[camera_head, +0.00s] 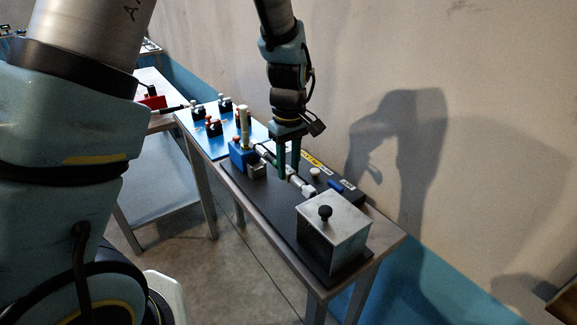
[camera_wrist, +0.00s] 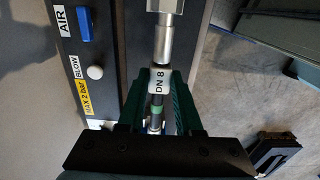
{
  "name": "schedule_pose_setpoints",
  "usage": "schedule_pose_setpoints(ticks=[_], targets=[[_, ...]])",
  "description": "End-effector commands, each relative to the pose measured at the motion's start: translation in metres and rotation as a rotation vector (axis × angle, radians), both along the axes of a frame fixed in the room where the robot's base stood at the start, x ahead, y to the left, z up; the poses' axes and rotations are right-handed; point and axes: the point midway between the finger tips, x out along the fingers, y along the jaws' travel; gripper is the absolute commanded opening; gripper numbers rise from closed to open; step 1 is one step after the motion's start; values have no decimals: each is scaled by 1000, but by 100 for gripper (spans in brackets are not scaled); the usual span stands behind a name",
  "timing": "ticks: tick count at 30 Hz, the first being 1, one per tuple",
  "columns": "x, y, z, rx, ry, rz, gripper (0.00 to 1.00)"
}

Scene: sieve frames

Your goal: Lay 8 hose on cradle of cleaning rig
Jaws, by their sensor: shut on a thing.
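A short dark hose with a "DN 8" tag (camera_wrist: 158,80), a green band and a silver end fitting (camera_wrist: 166,38) runs lengthwise through the wrist view. My gripper (camera_wrist: 158,92) is shut on it, one green finger on each side of the tag. In the head view my gripper (camera_head: 289,173) points down over the cleaning rig's dark base plate (camera_head: 277,215), with a silver fitting (camera_head: 302,187) of the hose showing to its right. The rig also shows in the wrist view (camera_wrist: 134,30). I cannot make out the cradle or whether the hose touches it.
A metal box (camera_head: 335,228) with a black knob stands at the plate's near end. A blue block (camera_head: 242,153) with a beige post is at its far end. A blue AIR handle (camera_wrist: 83,25) and a white BLOW button (camera_wrist: 95,72) lie beside the hose. A wall is close behind.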

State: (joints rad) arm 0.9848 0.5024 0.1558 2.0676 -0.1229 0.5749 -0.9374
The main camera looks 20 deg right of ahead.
Motion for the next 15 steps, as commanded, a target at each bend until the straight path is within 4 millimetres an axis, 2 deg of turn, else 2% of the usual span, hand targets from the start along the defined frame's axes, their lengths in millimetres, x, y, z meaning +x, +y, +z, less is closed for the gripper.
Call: schedule_pose_setpoints(ticks=[6, 15], targets=[[-1, -1, 2, 1, -9, -1, 0], [-1, 0, -23, 2, -8, 0, 0]])
